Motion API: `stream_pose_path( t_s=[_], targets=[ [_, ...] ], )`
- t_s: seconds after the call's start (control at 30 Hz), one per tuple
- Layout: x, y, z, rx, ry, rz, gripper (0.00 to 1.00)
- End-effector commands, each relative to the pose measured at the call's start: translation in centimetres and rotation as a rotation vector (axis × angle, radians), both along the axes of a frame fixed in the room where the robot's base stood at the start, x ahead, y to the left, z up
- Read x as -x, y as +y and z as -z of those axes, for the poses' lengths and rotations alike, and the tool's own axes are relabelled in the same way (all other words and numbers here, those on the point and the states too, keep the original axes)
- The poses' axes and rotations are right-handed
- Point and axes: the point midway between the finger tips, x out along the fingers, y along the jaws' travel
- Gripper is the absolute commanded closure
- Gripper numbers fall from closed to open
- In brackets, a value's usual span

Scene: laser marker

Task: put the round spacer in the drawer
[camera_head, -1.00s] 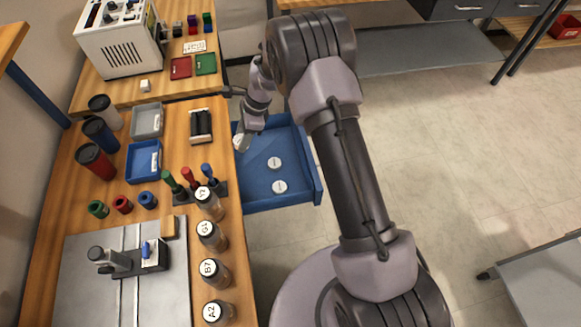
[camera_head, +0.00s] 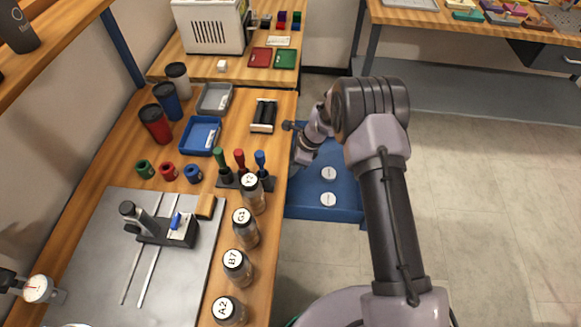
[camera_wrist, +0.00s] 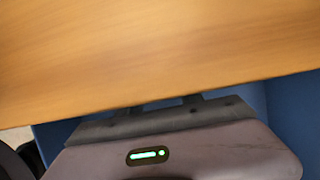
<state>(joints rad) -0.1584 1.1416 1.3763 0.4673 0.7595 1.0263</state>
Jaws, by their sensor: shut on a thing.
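The blue drawer (camera_head: 348,187) stands open at the right side of the workbench. Two pale round discs (camera_head: 328,199) with small labels lie flat on its floor. My gripper (camera_head: 300,158) is low at the drawer's inner left part, close to the bench edge. It is shut on a small pale thing, taken as the round spacer, mostly hidden by the gripper in the head view. In the wrist view my gripper's body (camera_wrist: 185,150) lies below the wooden bench edge, with blue drawer wall (camera_wrist: 295,105) beside it; the fingertips and held thing are hidden.
The wooden bench edge (camera_wrist: 150,50) is very close to my gripper. Screwdrivers in a stand (camera_head: 243,182) and several labelled bottles (camera_head: 246,228) line that edge. A black roller holder (camera_head: 263,115) sits behind them. The floor right of the drawer is clear.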

Motion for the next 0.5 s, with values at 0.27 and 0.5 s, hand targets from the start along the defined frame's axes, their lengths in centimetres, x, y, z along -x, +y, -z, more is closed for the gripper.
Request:
stream_pose_path(
  t_s=[0.27, 0.5],
  targets=[
    [0.01, -0.01, 0.27, 0.000, 0.000, 0.000, 0.42],
    [0.01, 0.00, 0.25, 0.000, 0.000, 0.000, 0.36]
  ],
)
